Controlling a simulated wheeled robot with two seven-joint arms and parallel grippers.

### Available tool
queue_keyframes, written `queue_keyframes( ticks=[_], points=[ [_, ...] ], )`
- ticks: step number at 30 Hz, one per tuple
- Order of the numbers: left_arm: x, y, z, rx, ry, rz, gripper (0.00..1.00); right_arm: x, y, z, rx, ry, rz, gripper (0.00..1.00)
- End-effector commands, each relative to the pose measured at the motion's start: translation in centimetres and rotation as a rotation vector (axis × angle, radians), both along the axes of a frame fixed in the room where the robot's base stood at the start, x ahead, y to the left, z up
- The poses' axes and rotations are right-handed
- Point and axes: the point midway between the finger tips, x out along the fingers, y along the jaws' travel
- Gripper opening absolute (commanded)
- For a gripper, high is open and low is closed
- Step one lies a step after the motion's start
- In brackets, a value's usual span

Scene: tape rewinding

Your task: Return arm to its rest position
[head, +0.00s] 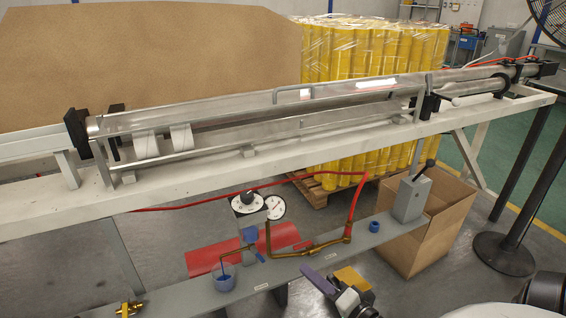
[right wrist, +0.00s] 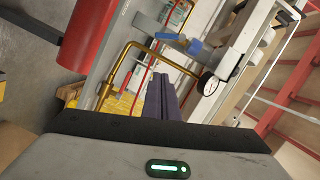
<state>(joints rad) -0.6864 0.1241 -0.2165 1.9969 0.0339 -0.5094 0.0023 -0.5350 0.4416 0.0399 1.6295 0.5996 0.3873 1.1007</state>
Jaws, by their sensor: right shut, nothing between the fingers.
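My right gripper (head: 312,275) shows at the bottom centre of the head view, just in front of the grey shelf. Its purple fingers point up and to the left. In the right wrist view the fingers (right wrist: 160,97) lie together, shut and empty. The tape rewinding machine (head: 260,115), a long clear-covered tube on a white frame, stretches across the head view beyond the gripper. The gripper is apart from it. My left gripper is in neither view.
A red cylinder (right wrist: 88,35) is near. A cardboard box (head: 440,220) and a black post base (head: 503,255) stand at right.

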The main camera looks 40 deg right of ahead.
Motion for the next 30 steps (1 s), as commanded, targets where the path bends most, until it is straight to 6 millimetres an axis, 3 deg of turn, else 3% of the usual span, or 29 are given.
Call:
queue_keyframes(
  ticks=[7,10,14,18,21,25,30],
  points=[
    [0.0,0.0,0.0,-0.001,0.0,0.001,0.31,0.0,0.2,-0.1,-0.004,0.004,0.003,0.0],
    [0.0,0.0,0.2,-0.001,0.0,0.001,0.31,-0.4,2.0,-1.0,-0.057,0.051,0.036,0.0],
    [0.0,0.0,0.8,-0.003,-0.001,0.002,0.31,-2.1,8.1,-3.6,-0.258,0.194,0.17,0.0],
    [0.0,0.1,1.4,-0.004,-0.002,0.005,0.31,-5.7,16.3,-6.3,-0.596,0.36,0.408,0.0],
    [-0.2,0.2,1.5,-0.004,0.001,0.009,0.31,-8.3,20.7,-7.3,-0.83,0.438,0.577,0.0],
    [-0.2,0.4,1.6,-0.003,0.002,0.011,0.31,-10.7,23.6,-7.7,-1.039,0.489,0.731,0.0],
    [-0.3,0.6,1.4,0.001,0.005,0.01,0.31,-11.7,24.7,-7.9,-1.135,0.507,0.802,0.27]
  ],
)
